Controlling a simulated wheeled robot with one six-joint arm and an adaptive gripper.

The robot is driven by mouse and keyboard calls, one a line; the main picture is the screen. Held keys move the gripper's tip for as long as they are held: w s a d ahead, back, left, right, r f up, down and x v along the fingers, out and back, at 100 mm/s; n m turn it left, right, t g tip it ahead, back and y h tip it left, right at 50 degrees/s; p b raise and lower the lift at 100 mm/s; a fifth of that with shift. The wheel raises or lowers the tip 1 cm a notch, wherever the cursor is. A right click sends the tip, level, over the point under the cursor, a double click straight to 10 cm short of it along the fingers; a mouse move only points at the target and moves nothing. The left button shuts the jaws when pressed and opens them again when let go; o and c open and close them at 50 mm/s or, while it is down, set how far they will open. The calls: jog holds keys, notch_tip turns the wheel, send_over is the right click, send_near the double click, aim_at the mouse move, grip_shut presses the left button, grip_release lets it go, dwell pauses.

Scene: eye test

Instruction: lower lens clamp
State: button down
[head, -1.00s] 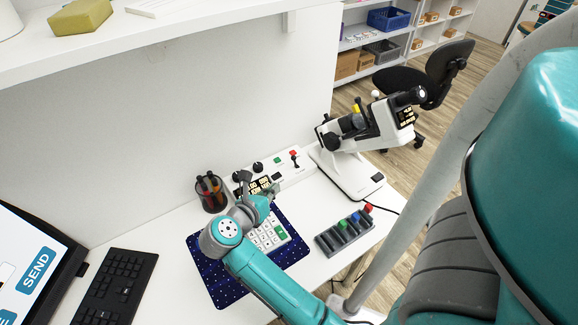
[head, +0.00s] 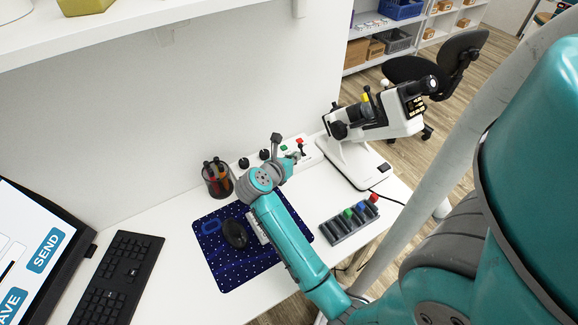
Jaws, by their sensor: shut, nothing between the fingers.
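The lensmeter (head: 378,122), a white device with black parts on a white base, stands at the right end of the desk. It has a small yellow-tipped part (head: 366,98) and a black lever near its middle. I cannot tell for certain which part is the lens clamp. My gripper (head: 297,153) is small in the view and shut, with nothing seen in it. It is over the white control panel, left of the lensmeter and apart from it. My wrist hides part of the panel.
The control panel (head: 316,158) has black knobs and red and green parts. A pen cup (head: 217,181) stands left of my arm. A blue mat (head: 232,276) holds a mouse (head: 235,233). A grey rack (head: 338,231) with coloured pieces lies in front of the lensmeter.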

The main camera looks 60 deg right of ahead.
jog(key=shift+d+r, duration=0.2)
jog(key=shift+d, duration=0.4)
jog(key=shift+s+d+r, duration=0.2)
jog(key=shift+d+r, duration=0.15)
dwell(0.4)
jog(key=shift+s+d+r, duration=0.2)
jog(key=shift+s+d, duration=0.05)
jog(key=shift+d, duration=0.2)
jog(key=shift+s+d+r, duration=0.15)
jog(key=shift+s+d, duration=0.3)
jog(key=shift+d, duration=0.2)
jog(key=shift+s+d+r, duration=0.1)
jog(key=shift+s+d, duration=0.3)
jog(key=shift+d, duration=0.25)
jog(key=shift+d+r, duration=0.1)
jog(key=shift+r, duration=0.05)
jog(key=shift+r, duration=0.6)
